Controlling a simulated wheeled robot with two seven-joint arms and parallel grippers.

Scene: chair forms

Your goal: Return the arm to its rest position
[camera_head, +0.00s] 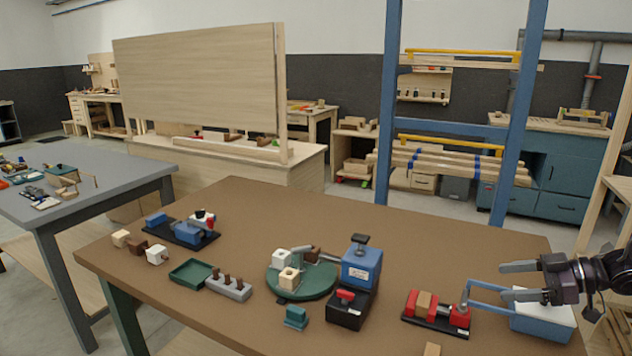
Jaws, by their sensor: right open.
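My right gripper (506,281) comes in from the right edge, its two fingers spread apart and pointing left, with nothing between them. It is over the right end of the brown table (420,240), overlapping a blue box (542,325) with a white top and a blue handle; I cannot tell whether they touch. My left gripper is not in view.
On the table are a red-ended clamp block (437,312), a blue-and-black device (360,268), a round green plate (318,285) with blocks, a green tray (190,272) and a grey peg holder (230,287). A blue frame (388,110) stands behind.

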